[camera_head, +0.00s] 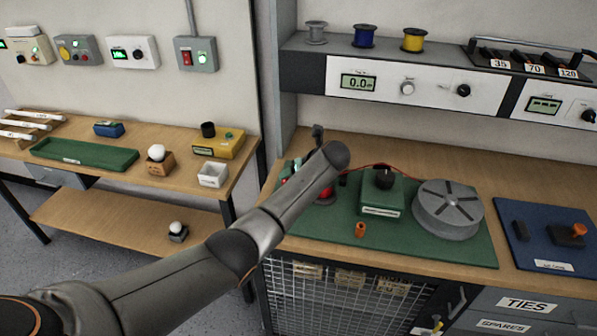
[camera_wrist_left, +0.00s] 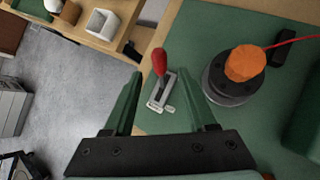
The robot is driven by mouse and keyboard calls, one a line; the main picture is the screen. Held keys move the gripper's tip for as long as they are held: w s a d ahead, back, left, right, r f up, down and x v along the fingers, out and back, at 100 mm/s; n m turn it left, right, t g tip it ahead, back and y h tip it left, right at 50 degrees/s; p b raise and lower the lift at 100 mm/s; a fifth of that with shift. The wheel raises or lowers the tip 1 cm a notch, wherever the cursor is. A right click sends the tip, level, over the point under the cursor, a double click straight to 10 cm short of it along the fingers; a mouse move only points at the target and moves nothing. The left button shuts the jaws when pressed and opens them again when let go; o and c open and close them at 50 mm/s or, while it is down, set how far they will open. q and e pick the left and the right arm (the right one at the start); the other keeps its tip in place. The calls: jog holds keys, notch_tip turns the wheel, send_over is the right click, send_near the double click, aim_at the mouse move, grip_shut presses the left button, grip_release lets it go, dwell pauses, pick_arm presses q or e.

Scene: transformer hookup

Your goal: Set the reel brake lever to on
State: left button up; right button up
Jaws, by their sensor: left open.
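The reel brake lever (camera_wrist_left: 158,62) has a red knob and stands in a slotted pale plate on the green mat, in the left wrist view. Its knob lies toward the far end of the slot, and the small labels by the plate are too small to read. My left gripper (camera_wrist_left: 161,76) is open and empty, with its green fingers on either side of the lever in the picture; I see no contact. A dark round reel with an orange top (camera_wrist_left: 243,64) and a red wire sits right of the lever. In the head view my left forearm hides most of this area.
In the head view, a green box with a black knob (camera_head: 382,195) and a grey disc (camera_head: 447,208) stand right of my arm. A small orange cylinder (camera_head: 360,229) stands at the mat's front. A blue board (camera_head: 545,240) lies farther right. A side table (camera_head: 215,203) stands left.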

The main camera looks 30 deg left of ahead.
pick_arm(q)
jog(key=v, duration=0.2)
jog(key=shift+s+d+r, duration=0.15)
jog(key=shift+d+r, duration=0.1)
dwell(0.5)
